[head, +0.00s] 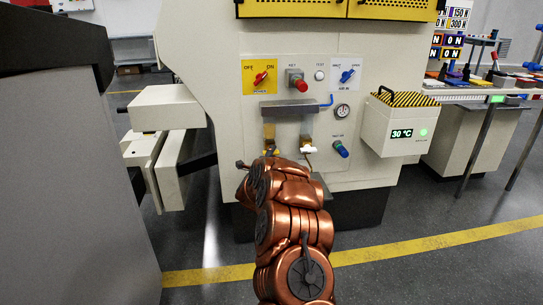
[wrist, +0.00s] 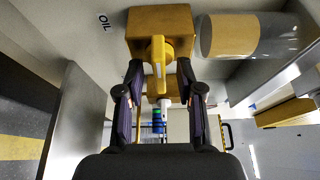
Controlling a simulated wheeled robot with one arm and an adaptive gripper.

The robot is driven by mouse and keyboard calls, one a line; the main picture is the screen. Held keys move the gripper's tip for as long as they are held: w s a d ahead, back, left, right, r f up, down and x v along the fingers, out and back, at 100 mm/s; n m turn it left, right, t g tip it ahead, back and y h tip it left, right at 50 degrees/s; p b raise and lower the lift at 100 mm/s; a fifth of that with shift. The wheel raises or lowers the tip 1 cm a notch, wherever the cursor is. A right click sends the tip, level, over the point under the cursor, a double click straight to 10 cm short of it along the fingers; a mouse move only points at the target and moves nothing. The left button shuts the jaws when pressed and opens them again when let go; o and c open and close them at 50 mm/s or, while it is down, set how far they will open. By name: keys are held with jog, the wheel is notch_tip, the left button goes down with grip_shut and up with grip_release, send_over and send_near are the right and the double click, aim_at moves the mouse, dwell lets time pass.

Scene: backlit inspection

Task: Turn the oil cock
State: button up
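The oil cock is a brass block (wrist: 160,20) with a yellow lever (wrist: 158,58), beside a sideways OIL label (wrist: 103,22) in the wrist view. In the head view its yellow part (head: 269,132) shows just above my copper arm, its lower part hidden. My gripper (wrist: 160,80) is open, one dark finger on each side of the lever. Gaps show between the lever and both fingers, so nothing is gripped. In the head view my arm hides the gripper.
A second cock with a white handle (head: 308,150) stands just right of the oil cock. A grey ledge (head: 288,109) juts out above both. A clear cylinder (wrist: 285,35) lies close by in the wrist view. A blue knob (head: 341,149) is farther right.

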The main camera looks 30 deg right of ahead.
jog(key=v, duration=1.2)
jog(key=shift+r, duration=0.1)
dwell(0.4)
